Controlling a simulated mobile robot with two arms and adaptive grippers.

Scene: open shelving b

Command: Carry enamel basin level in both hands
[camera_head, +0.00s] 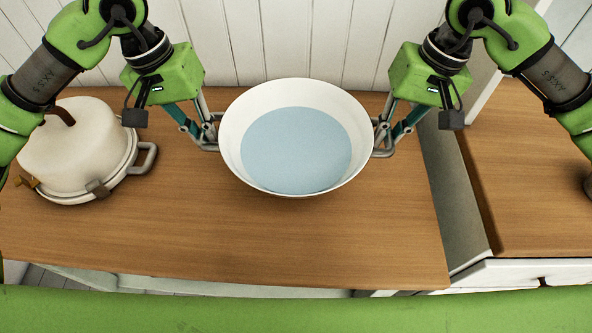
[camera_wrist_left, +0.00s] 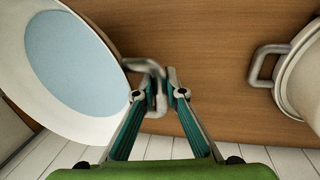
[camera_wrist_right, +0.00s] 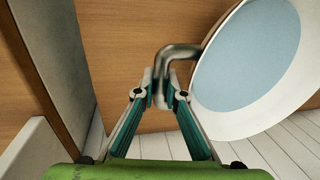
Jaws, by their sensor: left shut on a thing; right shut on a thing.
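The white enamel basin (camera_head: 296,185) with a pale blue inside bottom is in the middle of the head view, above or on the wooden top; I cannot tell which. It looks about level. My left gripper (camera_head: 207,137) is shut on the basin's left metal handle (camera_wrist_left: 150,68). My right gripper (camera_head: 384,143) is shut on its right metal handle (camera_wrist_right: 172,55). The basin also shows at the left of the left wrist view (camera_wrist_left: 105,128) and at the right of the right wrist view (camera_wrist_right: 215,125).
A white lidded pot (camera_head: 75,150) with metal handles stands on the wooden counter (camera_head: 250,240) at the left. A gap with a grey panel (camera_head: 452,190) separates it from another wooden top (camera_head: 530,180) at the right. A white plank wall (camera_head: 290,40) stands behind. The counter's front is clear.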

